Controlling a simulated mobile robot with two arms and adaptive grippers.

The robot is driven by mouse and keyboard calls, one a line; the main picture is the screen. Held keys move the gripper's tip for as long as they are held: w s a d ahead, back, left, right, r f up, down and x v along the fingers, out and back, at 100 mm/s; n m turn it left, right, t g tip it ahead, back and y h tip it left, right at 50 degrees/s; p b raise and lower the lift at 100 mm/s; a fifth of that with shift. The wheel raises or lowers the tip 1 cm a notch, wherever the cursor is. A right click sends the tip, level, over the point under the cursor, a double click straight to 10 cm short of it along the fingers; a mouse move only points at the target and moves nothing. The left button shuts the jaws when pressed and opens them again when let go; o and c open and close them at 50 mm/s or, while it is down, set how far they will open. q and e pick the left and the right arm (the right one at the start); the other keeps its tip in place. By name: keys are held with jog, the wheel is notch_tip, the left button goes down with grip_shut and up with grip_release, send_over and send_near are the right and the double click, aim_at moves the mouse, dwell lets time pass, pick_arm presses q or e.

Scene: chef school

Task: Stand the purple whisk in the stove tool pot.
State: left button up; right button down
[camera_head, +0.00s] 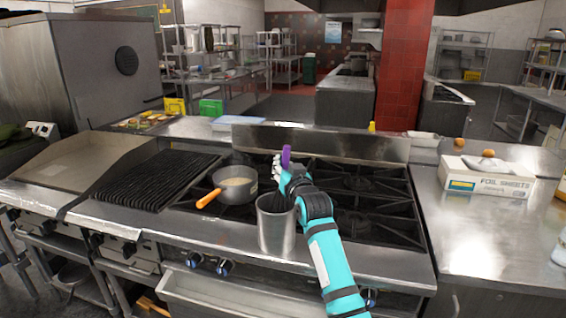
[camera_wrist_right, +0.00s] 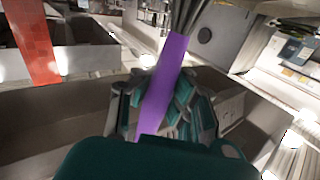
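The purple whisk shows in the head view as a purple handle (camera_head: 286,155) rising above my right gripper (camera_head: 289,178). In the right wrist view the purple handle (camera_wrist_right: 165,80) lies between the fingers of the right gripper (camera_wrist_right: 165,112), which are shut around it, and grey wires lead off past the top edge. The stove tool pot (camera_head: 277,228), a grey metal cylinder, stands at the stove's front, just below and left of the gripper. Its inside is dark, and I cannot tell whether the whisk's wires reach into it. My left gripper is out of view.
A saucepan (camera_head: 236,185) with an orange handle sits on the burners left of the pot. A black grill (camera_head: 155,178) lies further left. A foil sheets box (camera_head: 487,178) stands on the right counter, whose front part (camera_head: 475,240) is clear.

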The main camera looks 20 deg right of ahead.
jog(key=shift+f, duration=0.3)
